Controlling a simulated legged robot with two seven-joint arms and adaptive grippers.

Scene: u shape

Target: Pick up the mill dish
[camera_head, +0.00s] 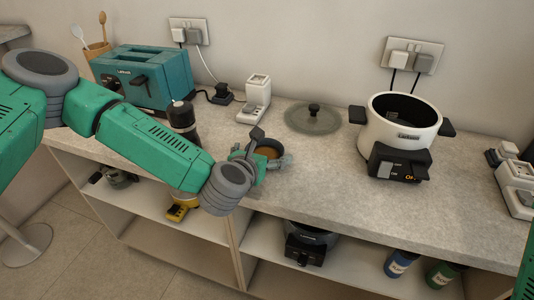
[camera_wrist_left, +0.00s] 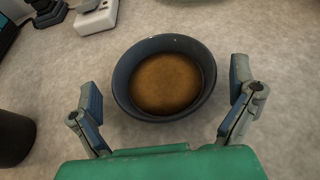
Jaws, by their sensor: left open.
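The dish (camera_wrist_left: 165,84) is a round dark blue-grey bowl with a brown filling. It stands upright on the grey counter, and in the head view (camera_head: 267,153) it is partly hidden by my left gripper. My left gripper (camera_wrist_left: 166,98) is open, with one finger to the left of the dish and one to the right. Gaps show between both fingers and the rim. The left gripper also shows in the head view (camera_head: 262,160), low over the counter at the dish. My right gripper is not in view.
A dark mill (camera_head: 182,118) stands left of the dish, close to my left arm. A teal toaster (camera_head: 145,77), a white device (camera_head: 255,98), a glass lid (camera_head: 313,118) and a white cooker (camera_head: 398,130) stand farther off. Bare counter lies right of the dish.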

